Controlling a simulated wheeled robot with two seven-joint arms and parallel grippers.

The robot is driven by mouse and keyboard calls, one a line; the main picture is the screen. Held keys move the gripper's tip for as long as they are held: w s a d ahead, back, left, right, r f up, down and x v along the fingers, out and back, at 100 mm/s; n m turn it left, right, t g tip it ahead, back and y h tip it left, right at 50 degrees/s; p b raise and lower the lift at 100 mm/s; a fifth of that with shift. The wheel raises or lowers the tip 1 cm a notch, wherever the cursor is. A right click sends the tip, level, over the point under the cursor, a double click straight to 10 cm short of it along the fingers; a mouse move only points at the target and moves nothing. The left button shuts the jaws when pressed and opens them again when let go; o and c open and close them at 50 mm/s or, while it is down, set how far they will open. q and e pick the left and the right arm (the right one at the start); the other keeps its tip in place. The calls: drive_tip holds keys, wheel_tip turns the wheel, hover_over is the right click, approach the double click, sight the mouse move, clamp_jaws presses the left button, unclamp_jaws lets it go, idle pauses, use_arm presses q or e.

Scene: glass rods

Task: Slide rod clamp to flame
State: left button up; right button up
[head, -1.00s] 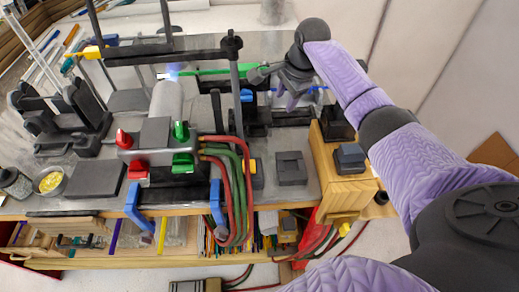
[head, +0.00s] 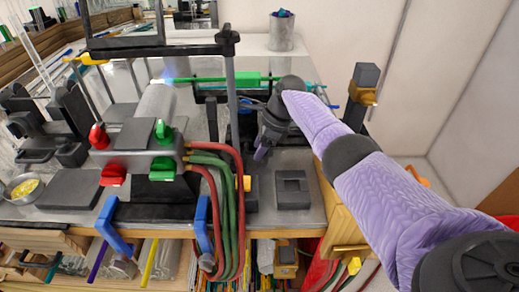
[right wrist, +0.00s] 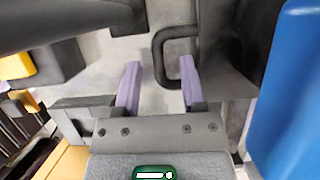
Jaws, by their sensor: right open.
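The green glass rod (head: 212,79) lies level across the back of the bench, with a thicker green piece (head: 246,78) on its right part. Its left end is at the small blue flame (head: 168,76) above the grey burner (head: 154,104). Dark supports hold the rod; I cannot tell which part is the clamp. My right gripper (head: 262,148) points down in front of the rod's right part, below it in the picture. In the right wrist view its purple fingers (right wrist: 158,90) are apart, with a dark bent handle (right wrist: 160,50) just beyond them. My left gripper is out of view.
A grey square holder (head: 292,188) sits near the bench's front edge. A metal cup (head: 281,32) stands at the back.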

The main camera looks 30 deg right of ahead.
clamp_jaws()
idle(0.5)
idle(0.9)
